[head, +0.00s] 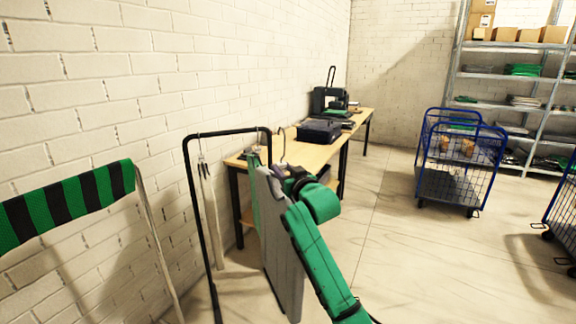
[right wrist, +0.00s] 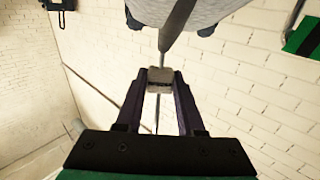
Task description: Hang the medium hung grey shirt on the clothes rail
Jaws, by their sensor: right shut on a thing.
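The grey shirt (head: 287,250) hangs upright, seen nearly edge-on, in the middle of the head view. Its hanger hook (head: 283,146) rises above it, close to the right end of the black clothes rail (head: 228,131). I cannot tell whether the hook touches the bar. My right gripper (head: 287,178) is shut on the hanger at the shirt's top. In the right wrist view its fingers (right wrist: 160,82) close around a small grey block, with grey cloth (right wrist: 185,10) beyond. My left gripper is not in view.
A pale, narrow item (head: 210,205) hangs at the rail's left end. A green strip (head: 256,205) shows beside the shirt. A wooden table (head: 318,153) with a dark box stands behind. A green-black striped piece (head: 70,205) is at left. Blue carts (head: 460,165) stand right.

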